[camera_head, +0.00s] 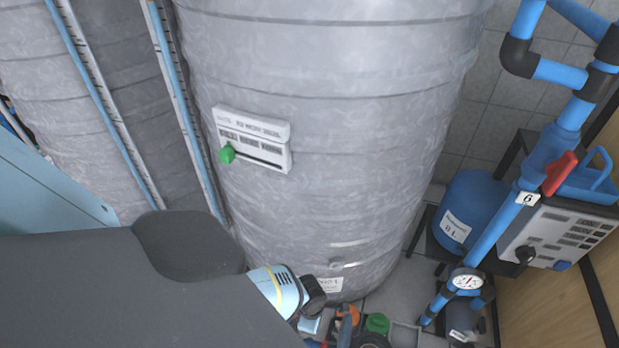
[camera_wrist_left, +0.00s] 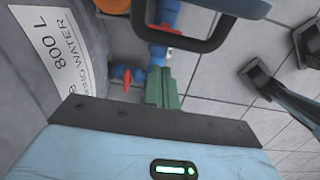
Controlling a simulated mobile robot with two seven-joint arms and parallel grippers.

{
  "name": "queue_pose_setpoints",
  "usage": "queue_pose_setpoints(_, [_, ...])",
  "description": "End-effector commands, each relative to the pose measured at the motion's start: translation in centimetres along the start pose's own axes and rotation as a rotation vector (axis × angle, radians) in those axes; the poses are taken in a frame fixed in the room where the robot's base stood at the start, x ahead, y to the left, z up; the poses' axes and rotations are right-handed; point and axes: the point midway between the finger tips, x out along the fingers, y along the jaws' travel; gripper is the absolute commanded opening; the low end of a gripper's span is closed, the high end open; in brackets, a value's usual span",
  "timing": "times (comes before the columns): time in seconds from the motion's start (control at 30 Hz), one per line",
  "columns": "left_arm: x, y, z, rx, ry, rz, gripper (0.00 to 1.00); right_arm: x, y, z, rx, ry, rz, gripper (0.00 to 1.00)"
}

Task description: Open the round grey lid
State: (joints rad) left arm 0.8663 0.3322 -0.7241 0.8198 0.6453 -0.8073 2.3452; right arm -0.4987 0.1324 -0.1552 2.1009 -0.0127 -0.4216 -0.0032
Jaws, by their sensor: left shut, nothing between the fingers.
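I cannot make out the round grey lid in either view. The large grey tank (camera_head: 330,90) fills the middle of the head view, and its top is out of frame. Part of its wall shows at the left of the left wrist view, with a white label (camera_wrist_left: 65,50) reading 800 L. My left arm reaches in at the bottom middle of the head view, near the tank's lower front; its fingertips are not clear there. In the left wrist view my left gripper (camera_wrist_left: 162,88) has its green fingers together, with nothing between them. My right gripper is not in view.
Blue pipes with a red-handled valve (camera_head: 559,173), a gauge (camera_head: 466,282) and a blue vessel (camera_head: 468,212) stand at the right. A green-knobbed panel (camera_head: 252,140) is on the tank. Tiled floor shows at right.

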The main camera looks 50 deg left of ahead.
Motion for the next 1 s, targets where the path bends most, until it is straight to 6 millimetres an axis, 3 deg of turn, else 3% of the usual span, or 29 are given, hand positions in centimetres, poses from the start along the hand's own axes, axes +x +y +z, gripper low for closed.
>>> queue_pose_setpoints(0.2, [-0.9, 0.3, 2.2, -0.004, -0.001, 0.003, 0.00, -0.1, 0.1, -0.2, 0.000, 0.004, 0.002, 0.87])
queue_pose_setpoints(0.6, [-1.0, 0.3, 2.5, -0.006, 0.000, 0.002, 0.00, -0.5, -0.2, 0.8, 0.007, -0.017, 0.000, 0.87])
queue_pose_setpoints(1.0, [-1.8, 1.2, 3.8, -0.013, 0.064, 0.018, 0.00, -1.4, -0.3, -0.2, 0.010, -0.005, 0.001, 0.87])
